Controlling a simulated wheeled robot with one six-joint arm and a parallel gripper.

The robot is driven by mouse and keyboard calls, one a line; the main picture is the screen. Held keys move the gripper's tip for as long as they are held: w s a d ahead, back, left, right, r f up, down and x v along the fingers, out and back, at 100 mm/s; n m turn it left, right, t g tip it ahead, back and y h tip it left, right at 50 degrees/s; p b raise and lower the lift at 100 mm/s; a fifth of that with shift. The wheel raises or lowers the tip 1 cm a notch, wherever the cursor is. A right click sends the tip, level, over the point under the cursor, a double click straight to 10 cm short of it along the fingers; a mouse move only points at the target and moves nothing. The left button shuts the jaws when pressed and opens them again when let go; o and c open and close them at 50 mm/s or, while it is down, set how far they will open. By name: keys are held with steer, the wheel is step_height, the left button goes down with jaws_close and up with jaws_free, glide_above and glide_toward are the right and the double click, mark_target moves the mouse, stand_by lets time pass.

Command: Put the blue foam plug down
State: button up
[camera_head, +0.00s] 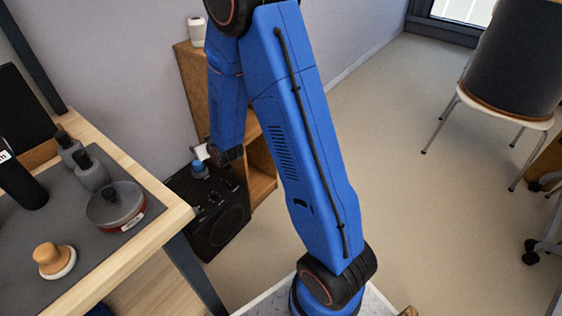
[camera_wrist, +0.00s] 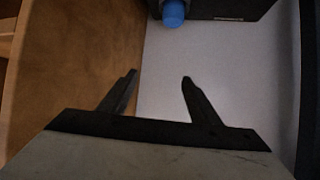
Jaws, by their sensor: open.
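The blue foam plug (camera_wrist: 173,13) shows at the top edge of the wrist view, against the edge of a black speaker (camera_wrist: 235,10). In the head view the plug (camera_head: 199,167) is small and sits at the upper part of the black speaker (camera_head: 222,222), close to the end of my arm. My gripper (camera_wrist: 159,77) is open, with its two dark fingers spread and nothing between them. The plug is apart from the fingertips, beyond them in the wrist view. Whether the plug stands or lies is hard to tell.
A wooden shelf unit (camera_head: 262,172) stands right behind the speaker; a wooden panel (camera_wrist: 85,60) is close on the left in the wrist view. Floor at right is open before a chair (camera_head: 510,60).

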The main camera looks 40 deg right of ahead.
steer(key=s+d+r+g, duration=0.3)
steer(key=s+r+g, duration=0.1)
steer(key=s+r, duration=1.2)
steer(key=s+d+r+g, duration=0.1)
steer(key=s+r, duration=0.2)
steer(key=s, duration=1.1)
steer(key=s+d+r+g, duration=0.2)
steer(key=s+r, duration=0.2)
steer(key=s, duration=1)
steer(key=shift+s+r+m+h, duration=0.2)
steer(key=shift+m+h, duration=0.1)
steer(key=shift+h, duration=0.1)
